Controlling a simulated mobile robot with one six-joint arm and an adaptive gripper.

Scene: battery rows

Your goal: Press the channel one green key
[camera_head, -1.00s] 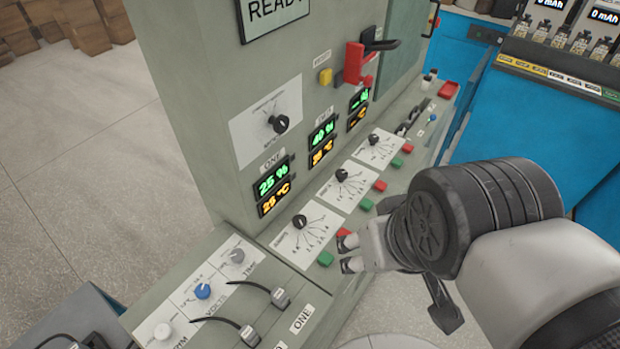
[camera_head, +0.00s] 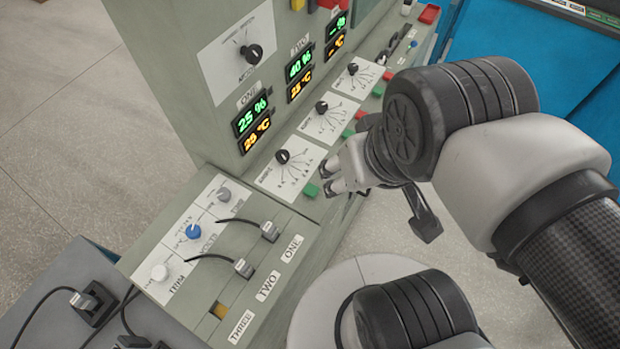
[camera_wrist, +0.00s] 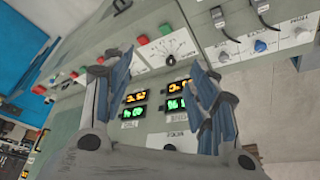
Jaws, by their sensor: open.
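The channel one green key (camera_head: 311,190) is a small green block at the console's front edge, beside the channel one dial (camera_head: 283,156). It also shows in the wrist view (camera_wrist: 166,28), with the channel one red key (camera_wrist: 143,39) beside it. My gripper (camera_head: 336,176) is close to the right of the green key in the head view, and appears apart from it. Its fingers are open and empty in the wrist view (camera_wrist: 160,62). The head view does not show the exact height of the fingertips over the key. The channel one red key is hidden there behind my gripper.
The channel two green key (camera_head: 348,133) and channel three green key (camera_head: 378,90) lie farther along the edge. Cables plug into the lower panel, near the white knob (camera_head: 159,272) and blue knob (camera_head: 193,231). Open floor lies left.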

